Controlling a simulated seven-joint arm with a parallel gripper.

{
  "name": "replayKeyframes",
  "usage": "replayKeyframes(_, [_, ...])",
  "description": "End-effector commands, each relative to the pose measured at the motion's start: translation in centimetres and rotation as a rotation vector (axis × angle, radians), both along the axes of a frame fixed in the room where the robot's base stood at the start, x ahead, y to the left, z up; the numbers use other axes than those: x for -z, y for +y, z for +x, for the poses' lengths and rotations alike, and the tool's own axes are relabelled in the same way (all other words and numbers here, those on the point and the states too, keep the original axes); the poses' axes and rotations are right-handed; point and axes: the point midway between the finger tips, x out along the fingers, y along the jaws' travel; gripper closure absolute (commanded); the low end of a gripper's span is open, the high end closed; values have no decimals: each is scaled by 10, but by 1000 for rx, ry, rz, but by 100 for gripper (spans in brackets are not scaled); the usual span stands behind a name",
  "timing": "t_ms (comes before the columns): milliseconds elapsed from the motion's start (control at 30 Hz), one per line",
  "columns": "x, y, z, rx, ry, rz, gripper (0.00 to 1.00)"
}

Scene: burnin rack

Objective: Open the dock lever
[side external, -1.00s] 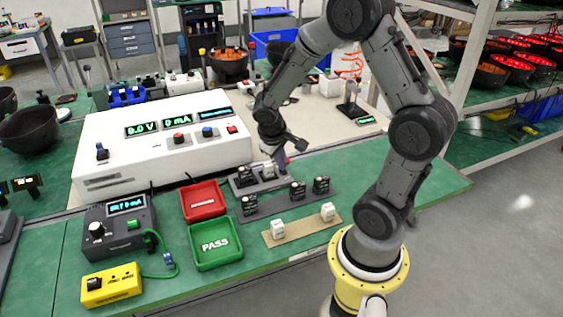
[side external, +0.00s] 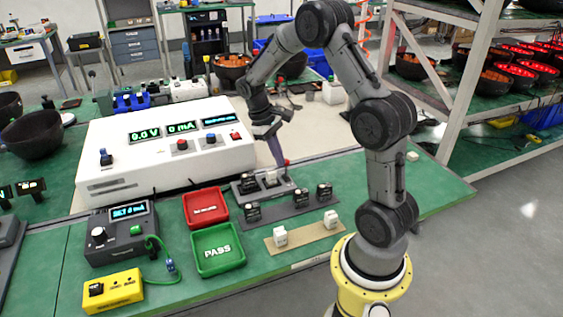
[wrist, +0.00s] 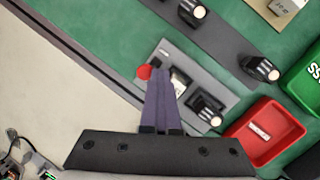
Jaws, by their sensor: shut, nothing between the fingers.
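The dock is a grey plate (side external: 262,194) carrying a black module (side external: 249,182) and a pale block (side external: 271,178). In the wrist view, the dock plate (wrist: 222,86) bears the black module (wrist: 206,106) and the pale block (wrist: 179,82). A round red knob (wrist: 144,72), apparently the lever's end, shows at the plate's left edge; the lever's arm is hidden. My gripper (side external: 281,163) points down just above the dock's far right end. Its purple fingers (wrist: 165,75) are shut and empty, their tips beside the red knob and partly covering the plate. Contact cannot be told.
A red tray (side external: 206,207) and a green PASS tray (side external: 217,250) stand left of the dock. A dark strip with several black modules (side external: 288,206) and a tan strip with white blocks (side external: 305,232) lie in front. The white instrument (side external: 165,150) stands behind left.

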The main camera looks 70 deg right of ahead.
Motion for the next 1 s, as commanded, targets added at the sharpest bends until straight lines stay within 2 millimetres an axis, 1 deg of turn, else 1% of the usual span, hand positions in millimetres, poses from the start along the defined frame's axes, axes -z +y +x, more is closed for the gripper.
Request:
replayKeyframes(33, [1, -4, 3, 3, 28, 27, 100])
replayKeyframes(100, [1, -5, 4, 0, 52, 50, 100])
replayKeyframes(367, [-1, -4, 3, -1, 47, 43, 100])
replayKeyframes(767, [-15, -4, 3, -1, 45, 42, 100])
replayKeyframes(1000, [-16, -4, 3, -1, 46, 43, 100])
